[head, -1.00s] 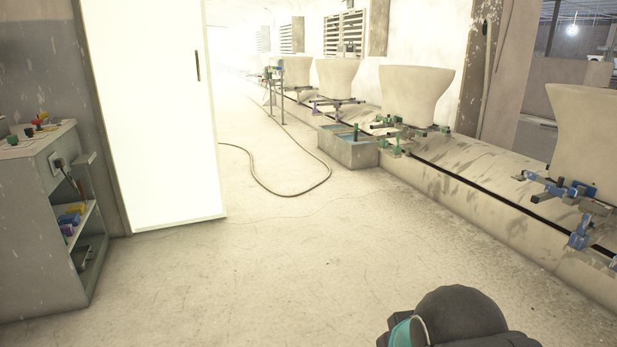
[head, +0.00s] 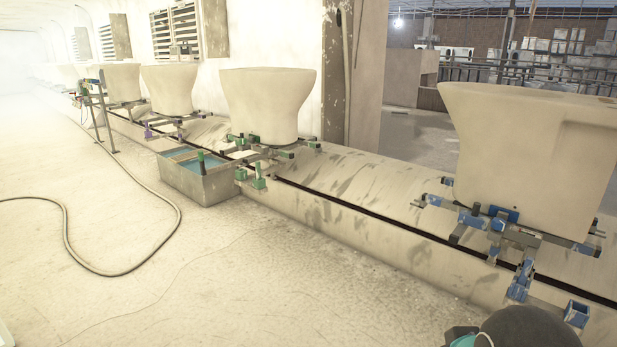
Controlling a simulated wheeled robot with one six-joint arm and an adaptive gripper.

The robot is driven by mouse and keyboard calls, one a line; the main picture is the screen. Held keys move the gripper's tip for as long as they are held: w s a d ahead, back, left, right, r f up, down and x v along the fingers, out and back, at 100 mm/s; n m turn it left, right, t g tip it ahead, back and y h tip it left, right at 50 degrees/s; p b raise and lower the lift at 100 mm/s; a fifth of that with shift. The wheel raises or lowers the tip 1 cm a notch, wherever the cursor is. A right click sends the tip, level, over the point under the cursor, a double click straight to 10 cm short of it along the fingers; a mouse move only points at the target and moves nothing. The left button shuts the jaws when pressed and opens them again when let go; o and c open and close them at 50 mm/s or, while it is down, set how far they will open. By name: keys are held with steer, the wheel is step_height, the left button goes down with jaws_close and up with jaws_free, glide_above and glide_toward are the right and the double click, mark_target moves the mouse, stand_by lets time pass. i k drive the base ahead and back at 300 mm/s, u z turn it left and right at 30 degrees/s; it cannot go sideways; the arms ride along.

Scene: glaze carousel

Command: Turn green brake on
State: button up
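A carriage with green fittings (head: 257,170) sits under a pale toilet-shaped casting (head: 267,104) on the long low plinth, left of centre in the head view. Green pieces show on its front arm and on both sides of its base. Which green piece is the brake, and how it is set, is too small to tell. A dark rounded part with a teal edge at the bottom right appears to be part of my arm. My gripper's fingers are not in view. The carriage stands well ahead of me, with open floor between.
A nearer carriage with blue fittings (head: 497,222) carries another casting (head: 530,155) at the right. A grey tank (head: 198,185) of blue liquid stands on the floor beside the plinth (head: 350,235). A hose (head: 85,265) lies at the left. The floor between is clear.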

mark_target(201, 153)
steer(key=u, duration=0.45)
steer(key=i, duration=2.3)
steer(key=u, duration=0.4)
steer(key=k, duration=1)
steer(key=z, duration=0.8)
steer(key=i, duration=2.45)
steer(key=u, duration=1.55)
steer(key=i, duration=0.95)
steer(key=u, duration=1.05)
steer(key=i, duration=0.2)
steer(key=u, duration=0.15)
